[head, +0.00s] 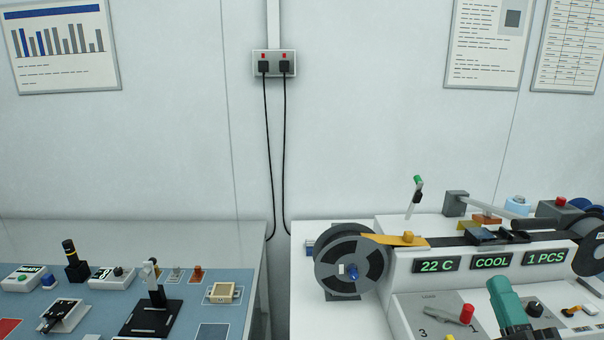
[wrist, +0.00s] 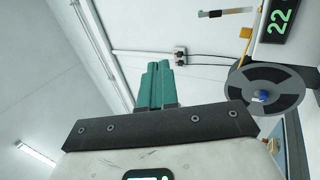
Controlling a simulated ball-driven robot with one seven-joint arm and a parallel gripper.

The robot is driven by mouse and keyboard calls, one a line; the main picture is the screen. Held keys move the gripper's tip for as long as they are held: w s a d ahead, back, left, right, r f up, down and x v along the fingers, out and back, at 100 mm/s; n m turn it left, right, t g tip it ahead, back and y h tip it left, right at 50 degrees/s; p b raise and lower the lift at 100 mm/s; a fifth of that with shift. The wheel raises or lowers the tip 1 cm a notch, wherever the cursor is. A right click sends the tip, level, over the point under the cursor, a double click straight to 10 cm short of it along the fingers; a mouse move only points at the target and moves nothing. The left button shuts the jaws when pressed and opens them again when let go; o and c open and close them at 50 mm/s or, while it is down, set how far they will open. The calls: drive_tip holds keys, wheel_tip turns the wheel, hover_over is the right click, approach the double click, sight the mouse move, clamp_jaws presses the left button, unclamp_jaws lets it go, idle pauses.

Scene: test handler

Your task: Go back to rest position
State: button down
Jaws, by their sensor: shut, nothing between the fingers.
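My gripper (head: 506,305) shows at the bottom right of the head view, with teal fingers pointing up in front of the test handler (head: 400,278). In the wrist view its teal fingers (wrist: 156,86) stand side by side, shut, with nothing between them. The gripper is in the air and apart from the handler's front panel. The arm behind it is mostly out of the head view.
The handler carries a grey reel (head: 345,285), a panel reading 22 C, COOL and 1 PCS, and a red-tipped lever (head: 466,314). A blue-matted bench (head: 190,325) with small fixtures is at left. A gap separates the two tables. The wall holds a power outlet (head: 274,63).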

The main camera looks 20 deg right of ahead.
wheel_tip(320, 180, down, 21)
drive_tip(key=s+a+m+g, duration=0.1)
drive_tip(key=s+m+g, duration=0.2)
drive_tip(key=m+g, duration=0.9)
drive_tip(key=s+a+f+m+g+y, duration=0.1)
drive_tip(key=s+a+f+g+y, duration=0.2)
drive_tip(key=s+a+f+g, duration=0.2)
drive_tip(key=s+a+f+m+g+y, duration=0.2)
drive_tip(key=s+a+f+g, duration=0.3)
drive_tip(key=s, duration=0.6)
wheel_tip(320, 180, down, 3)
drive_tip(key=a+y, duration=0.1)
drive_tip(key=a, duration=0.2)
drive_tip(key=shift+s+r, duration=0.15)
drive_tip(key=shift+s, duration=0.1)
